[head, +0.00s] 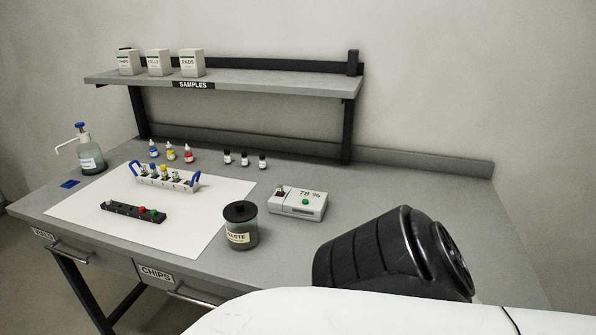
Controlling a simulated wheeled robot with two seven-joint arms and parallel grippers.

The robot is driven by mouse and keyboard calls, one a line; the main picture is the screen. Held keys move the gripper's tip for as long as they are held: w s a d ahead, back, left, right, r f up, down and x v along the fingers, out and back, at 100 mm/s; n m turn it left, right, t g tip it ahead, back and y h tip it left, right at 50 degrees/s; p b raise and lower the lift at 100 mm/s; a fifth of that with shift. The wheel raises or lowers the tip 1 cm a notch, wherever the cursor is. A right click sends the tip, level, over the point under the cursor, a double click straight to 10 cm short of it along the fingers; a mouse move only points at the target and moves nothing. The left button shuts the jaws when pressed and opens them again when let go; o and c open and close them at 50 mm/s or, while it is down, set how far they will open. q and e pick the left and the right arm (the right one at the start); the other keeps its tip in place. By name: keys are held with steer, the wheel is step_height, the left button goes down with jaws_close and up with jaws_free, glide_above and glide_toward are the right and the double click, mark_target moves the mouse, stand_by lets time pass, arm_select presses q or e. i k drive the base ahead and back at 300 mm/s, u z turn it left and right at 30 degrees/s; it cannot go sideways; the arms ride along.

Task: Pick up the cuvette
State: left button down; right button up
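A small white instrument (312,211) reading "78 %" stands on the bench, with a green button on top. A small dark reddish piece (280,190) stands in its left end; it may be the cuvette, but it is too small to tell. A white rack (192,187) with blue handles holds several small colour-topped vessels. A dark strip holder (130,212) with red and green pieces lies in front of it on the white mat (85,203). Neither gripper is in view; only a black and white part of my arm shows at the lower right.
A lidded waste jar (241,236) stands between the mat and the instrument. Dropper bottles (171,153) and dark vials (244,160) line the back, below a shelf (245,83) with white boxes. A pump bottle (90,158) stands at left. The back right bench is clear.

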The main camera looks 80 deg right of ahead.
mark_target(281, 190)
steer(key=z, duration=1.3)
steer(key=i, duration=0.1)
steer(key=z, duration=0.2)
